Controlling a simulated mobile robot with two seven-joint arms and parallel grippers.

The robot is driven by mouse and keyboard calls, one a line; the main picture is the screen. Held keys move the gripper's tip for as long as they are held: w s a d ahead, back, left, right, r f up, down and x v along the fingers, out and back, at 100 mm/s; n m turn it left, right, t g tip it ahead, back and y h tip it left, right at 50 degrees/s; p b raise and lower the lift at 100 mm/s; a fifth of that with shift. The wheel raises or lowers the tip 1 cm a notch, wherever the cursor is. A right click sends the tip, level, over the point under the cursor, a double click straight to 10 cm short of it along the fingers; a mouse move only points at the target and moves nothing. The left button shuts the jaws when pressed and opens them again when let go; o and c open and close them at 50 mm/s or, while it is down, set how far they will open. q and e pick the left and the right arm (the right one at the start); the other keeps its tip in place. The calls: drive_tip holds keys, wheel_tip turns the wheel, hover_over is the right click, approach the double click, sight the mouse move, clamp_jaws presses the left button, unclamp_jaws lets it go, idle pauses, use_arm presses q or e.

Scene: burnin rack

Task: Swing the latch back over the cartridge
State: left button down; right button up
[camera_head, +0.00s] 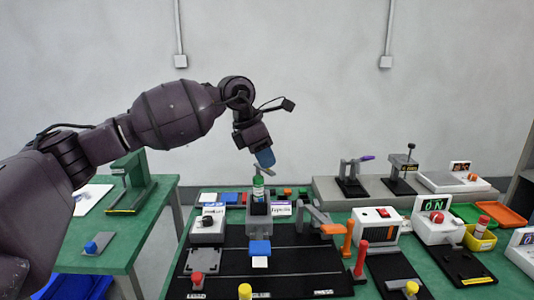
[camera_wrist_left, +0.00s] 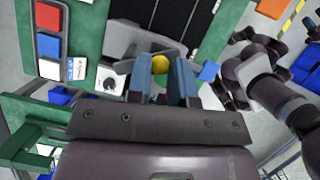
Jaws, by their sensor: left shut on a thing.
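My left gripper (camera_head: 265,158) comes down from above with blue fingertips at the cartridge's top.
A white box with a black knob (camera_head: 207,225) stands left of the socket, and a blue switch (camera_head: 260,247) in front. Orange upright handles (camera_head: 347,240) and a white box with a red button (camera_head: 376,222) stand right. Free room lies above the board.

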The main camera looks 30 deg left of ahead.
use_arm(q)
drive_tip(key=m, duration=0.2)
drive_tip(key=s+a+m+g+h, duration=0.1)
drive_tip(key=m, duration=0.2)
drive_tip(key=shift+a+g, duration=0.15)
drive_tip(key=shift+g, duration=0.15)
drive_tip(key=shift+s+a+m+g+b, duration=0.25)
drive_tip(key=shift+m+g+b, duration=0.15)
drive_tip(key=shift+m, duration=0.5)
use_arm(e)
drive_tip(key=shift+w+f, duration=0.1)
drive_tip(key=shift+f, duration=0.15)
drive_tip(key=shift+d, duration=0.1)
use_arm(q)
drive_tip(key=c, duration=1)
unclamp_jaws()
drive_tip(key=shift+c, duration=0.2)
use_arm(e)
drive_tip(key=shift+s, duration=0.2)
use_arm(q)
drive_tip(key=p+v, duration=0.1)
drive_tip(key=v, duration=0.9)
drive_tip(key=shift+a+r, duration=0.2)
drive_tip(key=shift+r, duration=0.15)
use_arm(e)
drive_tip(key=shift+s+r, duration=0.2)
drive_tip(key=shift+w+r, duration=0.1)
drive_tip(key=shift+w, duration=0.05)
